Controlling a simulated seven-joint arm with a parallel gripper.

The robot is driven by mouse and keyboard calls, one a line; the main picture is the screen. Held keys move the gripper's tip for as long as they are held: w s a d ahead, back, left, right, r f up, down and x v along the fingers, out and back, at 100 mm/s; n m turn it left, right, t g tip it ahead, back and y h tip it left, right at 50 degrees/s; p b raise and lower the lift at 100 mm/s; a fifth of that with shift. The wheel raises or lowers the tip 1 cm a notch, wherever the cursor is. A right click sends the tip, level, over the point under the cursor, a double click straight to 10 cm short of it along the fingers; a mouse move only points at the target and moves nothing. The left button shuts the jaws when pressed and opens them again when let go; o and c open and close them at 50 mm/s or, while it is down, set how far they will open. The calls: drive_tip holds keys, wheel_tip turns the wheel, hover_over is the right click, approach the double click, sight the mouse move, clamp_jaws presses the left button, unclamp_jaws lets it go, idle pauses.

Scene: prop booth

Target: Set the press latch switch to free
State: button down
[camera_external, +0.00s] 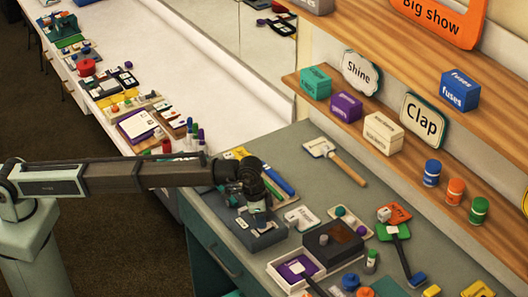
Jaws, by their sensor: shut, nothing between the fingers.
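My gripper (257,206) is at the left part of the grey-green bench, shut and empty, pointing down. It is just above a low dark grey device (268,238) with a lighter part on top. The gripper and wrist cover part of this device. I cannot tell whether the fingers touch it. No label reading press latch or free is legible, so I cannot tell for sure which thing bears the switch or how it is set.
A dark box with a brown top (348,236) stands right of the device, beside a white tray (277,270) with a purple piece. A wooden-handled brush (335,162) lies behind. Small blocks and jars crowd the front right.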

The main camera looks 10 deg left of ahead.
wheel_tip(320, 180, up, 6)
drive_tip(key=shift+r, duration=0.2)
idle(0.7)
idle(0.4)
